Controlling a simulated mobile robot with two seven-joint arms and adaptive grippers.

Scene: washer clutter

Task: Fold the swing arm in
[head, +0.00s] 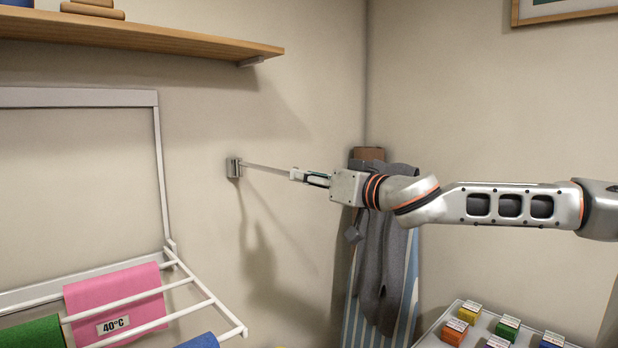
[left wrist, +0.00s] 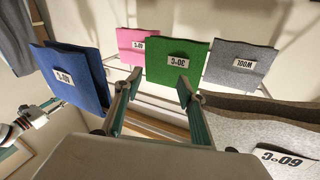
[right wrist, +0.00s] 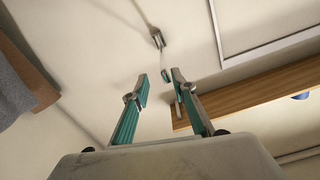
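The swing arm is a thin metal rod (head: 265,169) standing out from a small grey wall bracket (head: 234,168), in the head view left of my right gripper (head: 303,177). The rod's outer end is at the right fingertips. In the right wrist view the bracket (right wrist: 158,39) lies beyond the fingers, and the rod's rounded end (right wrist: 167,76) shows near the gap between them. The right fingers (right wrist: 158,80) look apart; contact with the rod is unclear. My left gripper (left wrist: 160,80) is open and empty in the left wrist view, in front of a green cloth (left wrist: 176,62).
A white drying rack (head: 200,302) with a pink cloth (head: 115,295) stands at lower left. A wooden shelf (head: 140,36) is above. A striped ironing board (head: 408,290) with a grey garment (head: 382,260) leans in the corner. Small coloured boxes (head: 507,328) are at lower right.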

